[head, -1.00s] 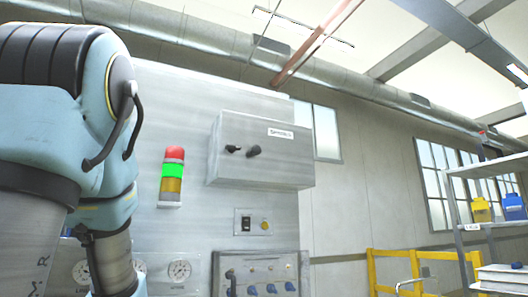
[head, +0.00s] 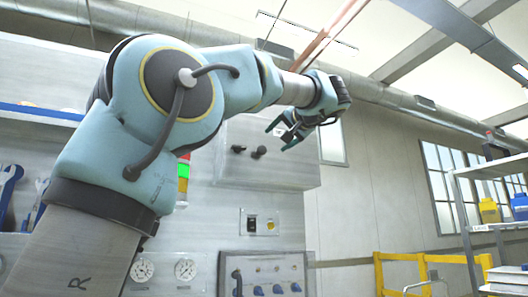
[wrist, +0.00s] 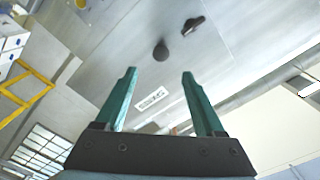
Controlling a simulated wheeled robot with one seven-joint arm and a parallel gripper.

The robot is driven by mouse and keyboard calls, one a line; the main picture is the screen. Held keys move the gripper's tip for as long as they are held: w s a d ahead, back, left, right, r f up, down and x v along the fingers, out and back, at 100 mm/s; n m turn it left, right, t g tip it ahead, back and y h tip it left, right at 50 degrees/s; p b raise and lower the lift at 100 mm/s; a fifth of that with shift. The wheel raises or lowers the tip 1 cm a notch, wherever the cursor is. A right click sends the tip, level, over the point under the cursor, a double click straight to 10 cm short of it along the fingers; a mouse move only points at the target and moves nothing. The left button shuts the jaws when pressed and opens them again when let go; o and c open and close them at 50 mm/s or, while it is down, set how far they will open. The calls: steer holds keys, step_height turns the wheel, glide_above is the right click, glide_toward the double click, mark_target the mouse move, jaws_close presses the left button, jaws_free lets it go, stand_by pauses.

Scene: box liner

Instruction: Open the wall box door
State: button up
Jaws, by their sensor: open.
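The grey wall box (head: 285,165) hangs on the metal panel in the middle of the head view, with its door shut. Two dark fittings, a round knob (head: 259,152) and a latch handle (head: 238,148), are on its front. In the wrist view the knob (wrist: 161,50), the latch handle (wrist: 194,25) and a white label (wrist: 152,97) show on the door (wrist: 120,55). My gripper (head: 276,135) is open and empty, in front of the box's upper part. In the wrist view its two green fingers (wrist: 158,75) point toward the door, apart from the knob.
Below the box are a small switch plate (head: 260,222) and a control panel (head: 265,270). A signal light (head: 183,180) stands left of the box, partly behind my arm. Yellow railing (head: 420,265) and a shelf (head: 485,190) are at the right.

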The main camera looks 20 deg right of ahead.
mark_target(263, 149)
steer(key=w+p, duration=0.1)
steer(key=w, duration=0.2)
steer(key=w+p, duration=0.2)
steer(key=w, duration=0.1)
steer(key=w+a+p, duration=0.1)
steer(key=w, duration=0.2)
steer(key=shift+w+a+r, duration=0.1)
steer(key=shift+w+r, duration=0.1)
steer(key=shift+w, duration=0.15)
steer(key=shift+w+a+f+p, duration=0.1)
steer(key=shift+w+p, duration=0.2)
steer(key=shift+w, duration=0.15)
jaws_close()
stand_by(0.7)
